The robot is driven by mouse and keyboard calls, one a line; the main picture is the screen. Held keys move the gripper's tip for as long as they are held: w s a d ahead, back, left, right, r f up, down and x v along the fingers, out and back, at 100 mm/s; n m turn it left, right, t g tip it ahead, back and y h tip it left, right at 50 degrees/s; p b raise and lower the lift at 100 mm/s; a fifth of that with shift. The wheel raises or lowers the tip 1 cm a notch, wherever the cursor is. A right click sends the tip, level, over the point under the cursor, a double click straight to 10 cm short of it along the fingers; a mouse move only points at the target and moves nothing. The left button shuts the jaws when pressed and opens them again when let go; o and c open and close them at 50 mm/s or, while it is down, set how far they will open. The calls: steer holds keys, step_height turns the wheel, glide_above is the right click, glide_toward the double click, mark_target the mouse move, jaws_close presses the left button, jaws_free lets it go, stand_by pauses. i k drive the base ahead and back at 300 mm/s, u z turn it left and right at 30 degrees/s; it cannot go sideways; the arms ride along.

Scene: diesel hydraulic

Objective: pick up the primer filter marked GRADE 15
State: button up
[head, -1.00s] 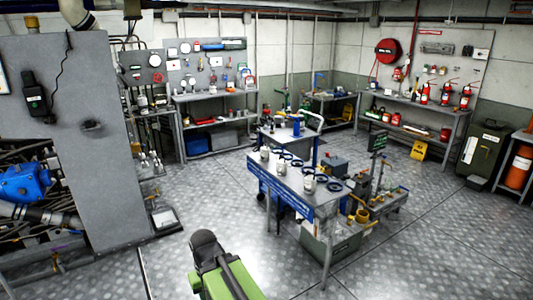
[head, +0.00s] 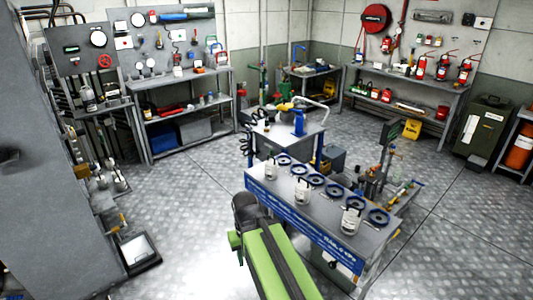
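Three white filters with dark tops stand upright on the grey bench (head: 328,222) with the blue front. One is at the far left end (head: 271,169), one in the middle (head: 301,190) and one towards the near right end (head: 350,217). Their markings are too small to read, so I cannot tell which is GRADE 15. My green and black arm shows at the bottom middle, in front of the bench's left part. No gripper fingers can be made out in the head view.
Several dark blue rings (head: 316,180) lie along the bench top. A small table with a blue bottle (head: 299,122) stands behind the bench. A grey panel (head: 60,180) fills the left side. The floor (head: 195,235) left of the bench is clear.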

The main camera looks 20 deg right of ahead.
mark_target(271, 165)
steer(key=u, duration=0.15)
steer(key=i, duration=1.8)
steer(key=u, duration=0.45)
steer(key=k, duration=0.85)
steer(key=u, duration=0.15)
steer(key=i, duration=0.95)
steer(key=z, duration=0.05)
